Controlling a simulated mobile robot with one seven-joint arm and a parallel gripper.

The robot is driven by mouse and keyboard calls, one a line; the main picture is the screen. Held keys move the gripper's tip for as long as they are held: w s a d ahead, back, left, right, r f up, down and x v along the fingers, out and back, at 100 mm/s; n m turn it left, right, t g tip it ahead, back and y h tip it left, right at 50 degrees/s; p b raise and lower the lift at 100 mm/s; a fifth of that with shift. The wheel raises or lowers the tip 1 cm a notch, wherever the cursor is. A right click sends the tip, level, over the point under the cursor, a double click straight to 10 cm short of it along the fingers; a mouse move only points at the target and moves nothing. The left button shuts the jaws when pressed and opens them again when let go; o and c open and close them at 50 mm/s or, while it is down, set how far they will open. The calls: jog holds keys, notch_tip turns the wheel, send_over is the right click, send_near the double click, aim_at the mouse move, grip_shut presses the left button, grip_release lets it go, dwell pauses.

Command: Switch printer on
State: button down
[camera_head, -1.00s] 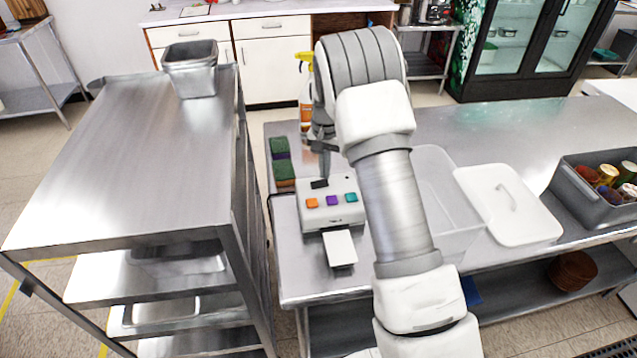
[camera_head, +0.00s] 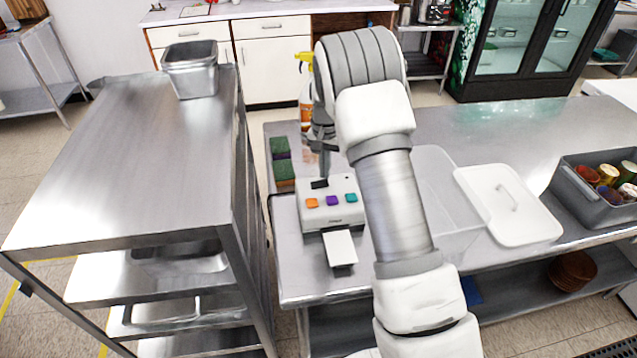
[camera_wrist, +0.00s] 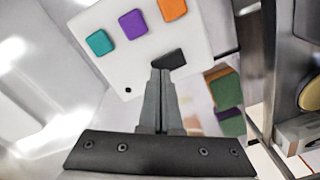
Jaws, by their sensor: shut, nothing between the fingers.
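The printer (camera_head: 325,216) is a small white box on the steel table, with orange, purple and teal buttons on top and a white paper slip (camera_head: 340,247) at its front. A black switch (camera_head: 319,184) sits on its top near the back left edge; the switch also shows in the wrist view (camera_wrist: 169,60). My gripper (camera_head: 322,172) is shut and empty, pointing down at the switch. In the wrist view my fingertips (camera_wrist: 160,74) are right at the switch's edge. I cannot tell whether they touch it or which way the switch is set.
Green and purple sponges (camera_head: 282,165) lie left of the printer, and a spray bottle (camera_head: 305,95) stands behind. A clear bin (camera_head: 437,185) and white lid (camera_head: 508,204) are to the right. A steel shelf rack (camera_head: 130,150) stands close on the left.

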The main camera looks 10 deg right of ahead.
aim_at(325, 182)
jog(key=shift+f+b, duration=0.7)
jog(key=shift+f, duration=0.35)
dwell(0.7)
jog(key=shift+r+p, duration=2.05)
jog(key=shift+r, duration=1.5)
